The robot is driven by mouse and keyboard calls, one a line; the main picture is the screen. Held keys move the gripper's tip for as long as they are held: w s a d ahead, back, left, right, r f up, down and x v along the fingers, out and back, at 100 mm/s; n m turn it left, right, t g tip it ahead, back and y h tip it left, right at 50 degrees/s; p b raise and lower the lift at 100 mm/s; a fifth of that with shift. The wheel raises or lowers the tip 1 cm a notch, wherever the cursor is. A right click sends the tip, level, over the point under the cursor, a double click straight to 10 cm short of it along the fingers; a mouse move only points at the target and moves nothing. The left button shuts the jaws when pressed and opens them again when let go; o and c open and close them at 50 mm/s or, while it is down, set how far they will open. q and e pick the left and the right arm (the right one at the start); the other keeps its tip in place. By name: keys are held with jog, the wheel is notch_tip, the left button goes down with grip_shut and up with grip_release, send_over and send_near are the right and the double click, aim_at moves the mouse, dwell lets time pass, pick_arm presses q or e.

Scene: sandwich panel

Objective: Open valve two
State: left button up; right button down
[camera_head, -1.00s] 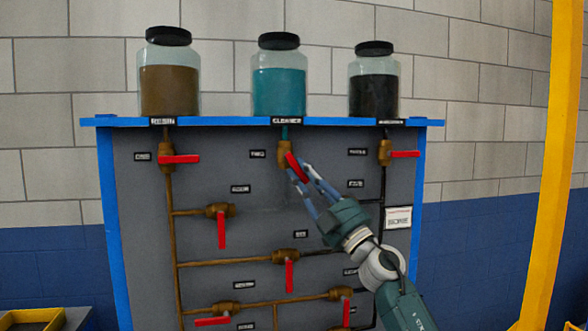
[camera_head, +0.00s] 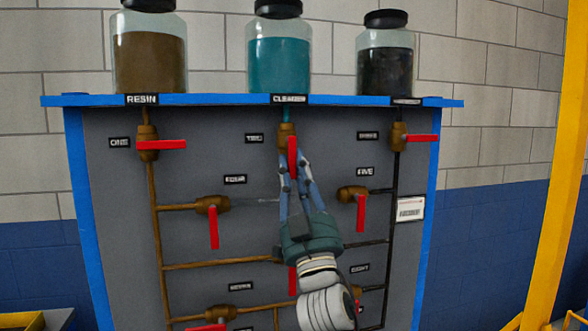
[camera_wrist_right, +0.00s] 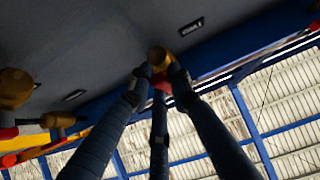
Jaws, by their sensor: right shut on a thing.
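Valve two is the brass valve (camera_head: 286,134) under the cleaner jar, beside the label "TWO" (camera_head: 254,138). Its red handle (camera_head: 292,156) points almost straight down, along the vertical pipe. My right gripper (camera_head: 292,166) is shut on this red handle from below. In the right wrist view the fingers of my right gripper (camera_wrist_right: 160,80) close around the handle, with the brass valve body (camera_wrist_right: 160,57) just beyond; the fingers hide most of the handle. My left gripper is in neither current view.
Valve one (camera_head: 149,142) and valve three (camera_head: 399,136) have red handles pointing sideways. Valve four (camera_head: 212,205) and valve five (camera_head: 353,194) have handles hanging down near my right wrist. Jars of resin (camera_head: 149,60), cleaner (camera_head: 279,62) and dark liquid (camera_head: 385,66) stand on the blue shelf (camera_head: 215,99).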

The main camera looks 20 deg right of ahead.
dwell(0.4)
jog(key=c, duration=1.5)
grip_release()
jog(key=shift+c, duration=0.2)
jog(key=v, duration=1.2)
